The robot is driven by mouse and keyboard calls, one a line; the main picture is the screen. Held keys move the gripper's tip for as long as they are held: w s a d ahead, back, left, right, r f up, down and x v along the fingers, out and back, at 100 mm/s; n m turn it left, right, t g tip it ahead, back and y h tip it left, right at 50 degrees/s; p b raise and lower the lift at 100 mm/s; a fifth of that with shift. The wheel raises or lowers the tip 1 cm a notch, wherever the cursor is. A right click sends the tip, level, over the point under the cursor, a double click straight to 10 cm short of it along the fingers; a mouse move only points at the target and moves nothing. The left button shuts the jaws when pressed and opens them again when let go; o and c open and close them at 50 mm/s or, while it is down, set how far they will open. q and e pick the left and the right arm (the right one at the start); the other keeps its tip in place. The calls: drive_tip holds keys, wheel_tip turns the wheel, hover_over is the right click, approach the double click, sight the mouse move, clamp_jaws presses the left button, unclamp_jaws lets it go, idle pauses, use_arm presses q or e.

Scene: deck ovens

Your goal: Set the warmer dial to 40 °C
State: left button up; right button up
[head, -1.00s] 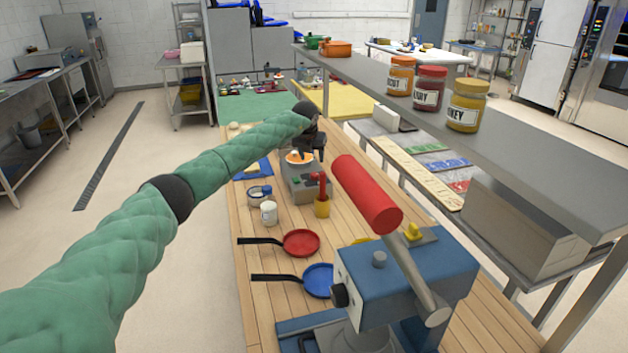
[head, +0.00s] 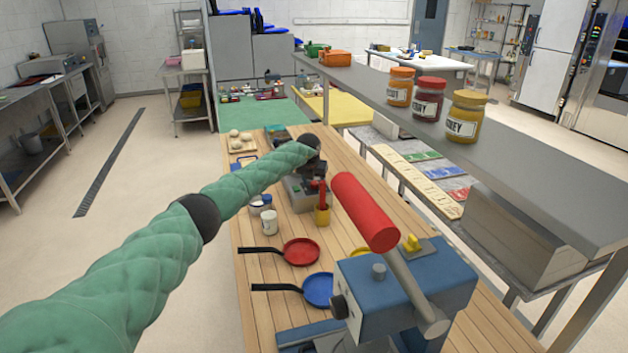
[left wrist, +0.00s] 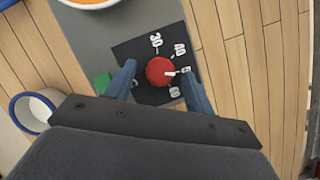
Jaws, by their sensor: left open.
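The warmer (head: 303,198) is a grey box on the wooden counter, partly hidden by my left arm in the head view. Its red dial (left wrist: 160,71) sits on a black plate (left wrist: 128,50) with white numbers: 30, 40, a partly covered one that looks like 50, and 60. The dial's white mark points right, at the partly covered number, below 40 in the picture. My left gripper (left wrist: 157,68) is open, with one finger on each side of the dial; I cannot tell whether they touch it. It also shows over the warmer in the head view (head: 314,172). My right gripper is out of view.
A white bowl with orange contents (left wrist: 92,3) is on the warmer, beside a green button (left wrist: 102,83). A yellow cup (head: 322,216) with red-handled tools, a white cup (head: 269,222), red pan (head: 301,251) and blue pan (head: 319,289) stand nearer. A shelf (head: 500,150) runs along the right.

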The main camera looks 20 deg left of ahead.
use_arm(q)
drive_tip(key=shift+w+f, duration=0.1)
drive_tip(key=shift+f, duration=0.15)
drive_tip(key=c, duration=1)
